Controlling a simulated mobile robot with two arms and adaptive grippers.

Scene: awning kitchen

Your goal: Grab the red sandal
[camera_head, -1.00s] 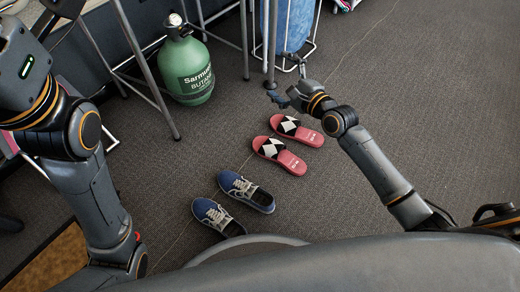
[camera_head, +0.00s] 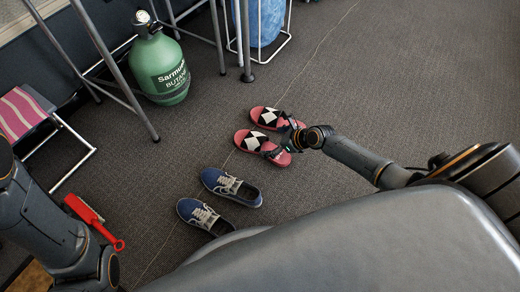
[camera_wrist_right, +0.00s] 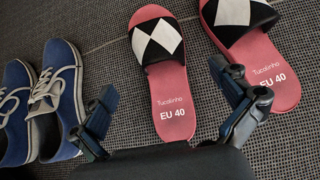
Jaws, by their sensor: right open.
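Two red sandals with black-and-white diamond straps lie on the floor. The near red sandal (camera_head: 249,140) also shows in the right wrist view (camera_wrist_right: 172,95), marked EU 40. The far red sandal (camera_head: 268,117) shows at the upper right of the wrist view (camera_wrist_right: 262,65). My right gripper (camera_head: 287,143) is low over the sandals' heel ends, hiding part of them. In the wrist view its open fingers (camera_wrist_right: 163,78) spread either side of the near sandal, with the right finger close to the far one. It holds nothing. My left gripper is out of view.
Blue shoes (camera_head: 229,187) sit beside the near sandal, close to the left finger. The carpet at right is clear.

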